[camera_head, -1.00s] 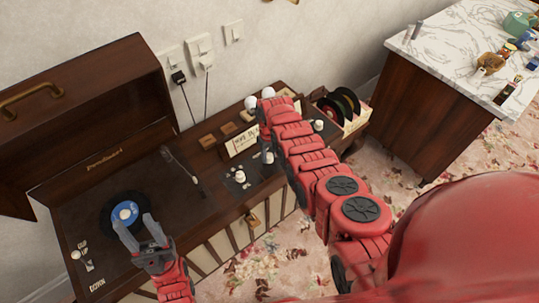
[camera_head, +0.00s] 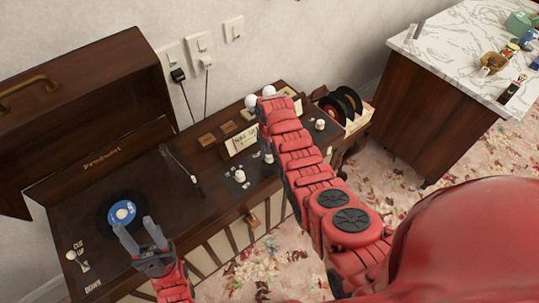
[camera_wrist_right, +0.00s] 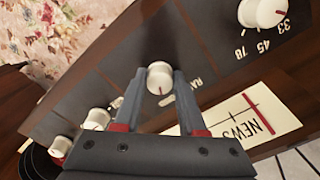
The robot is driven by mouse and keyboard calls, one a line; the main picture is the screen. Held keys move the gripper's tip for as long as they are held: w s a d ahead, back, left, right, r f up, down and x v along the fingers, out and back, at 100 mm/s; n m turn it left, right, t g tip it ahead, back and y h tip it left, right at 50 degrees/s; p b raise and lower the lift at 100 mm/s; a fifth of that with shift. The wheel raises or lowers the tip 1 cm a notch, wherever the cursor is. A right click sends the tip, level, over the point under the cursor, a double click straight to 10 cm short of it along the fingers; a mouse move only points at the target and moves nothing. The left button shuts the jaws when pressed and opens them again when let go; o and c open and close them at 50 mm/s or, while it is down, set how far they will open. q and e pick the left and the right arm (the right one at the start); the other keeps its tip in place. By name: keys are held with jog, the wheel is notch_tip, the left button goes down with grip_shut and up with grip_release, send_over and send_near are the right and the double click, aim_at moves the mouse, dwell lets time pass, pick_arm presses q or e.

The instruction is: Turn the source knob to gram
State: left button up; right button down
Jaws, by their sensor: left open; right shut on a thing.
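In the right wrist view, a white round knob (camera_wrist_right: 160,75) with a small red mark stands on the dark panel of the record player console. My right gripper (camera_wrist_right: 152,82) is shut on this knob, one finger on each side. The lettering beside it is partly hidden by a finger; only "RA" shows, so I cannot read its setting. In the head view, my right arm mostly hides this knob. My left gripper (camera_head: 134,234) is open and empty, near the front edge of the record with a blue label (camera_head: 122,212).
Another white knob (camera_wrist_right: 262,12) has the markings 33, 45 and 78. More white knobs (camera_wrist_right: 96,118) line the panel beside a "NEWS" dial (camera_wrist_right: 243,118). The raised wooden lid (camera_head: 80,110) stands at left. A marble-topped counter (camera_head: 440,50) stands at right.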

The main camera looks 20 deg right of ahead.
dwell(0.5)
jog(key=shift+c, duration=2.4)
grip_release()
notch_tip(320, 180, up, 7)
jog(key=shift+w+r+b, duration=0.1)
jog(key=shift+b, duration=0.8)
notch_tip(320, 180, up, 10)
jog(key=p, duration=0.8)
